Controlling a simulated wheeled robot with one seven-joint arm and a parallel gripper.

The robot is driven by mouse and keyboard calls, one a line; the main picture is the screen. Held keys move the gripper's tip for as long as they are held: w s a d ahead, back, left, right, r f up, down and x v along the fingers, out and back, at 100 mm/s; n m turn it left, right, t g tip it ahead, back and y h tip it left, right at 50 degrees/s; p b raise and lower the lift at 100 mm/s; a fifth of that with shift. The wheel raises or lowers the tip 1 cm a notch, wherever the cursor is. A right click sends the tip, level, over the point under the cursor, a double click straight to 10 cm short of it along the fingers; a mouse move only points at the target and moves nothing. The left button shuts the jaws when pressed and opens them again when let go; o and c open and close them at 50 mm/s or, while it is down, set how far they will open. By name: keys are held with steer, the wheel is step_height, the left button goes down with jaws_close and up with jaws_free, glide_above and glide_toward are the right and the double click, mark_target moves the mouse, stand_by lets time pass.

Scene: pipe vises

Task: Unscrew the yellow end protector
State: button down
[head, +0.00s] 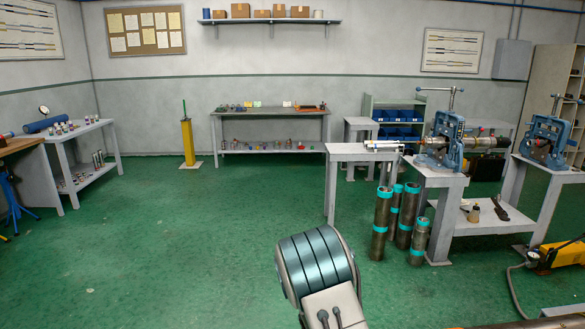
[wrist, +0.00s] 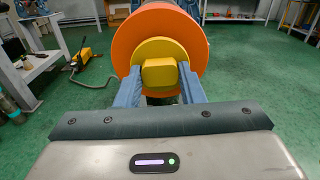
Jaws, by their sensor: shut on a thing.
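The yellow end protector (wrist: 179,48) shows in the wrist view as a round disc with a blocky boss (wrist: 159,73) at its middle. It sits against the face of a larger orange disc (wrist: 126,42). A grey pipe-like body shows partly behind the orange disc. My gripper (wrist: 160,76) has its two blue fingers on either side of the boss and is shut on it. The contact faces of the fingers are partly hidden. In the head view I see neither my gripper nor the protector, only a link of my arm at the bottom.
In the head view, blue pipe vises (head: 441,140) stand on grey stands at the right. Several pipes with teal bands (head: 382,222) stand on the floor beside them. A yellow pump (head: 562,256) with a hose lies at the lower right. The green floor (head: 180,235) at left is clear.

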steer(key=shift+a, duration=0.55)
steer(key=shift+s+a+p, duration=0.1)
steer(key=shift+a+p, duration=0.35)
steer(key=shift+a, duration=1.25)
steer(key=a+r+p, duration=0.5)
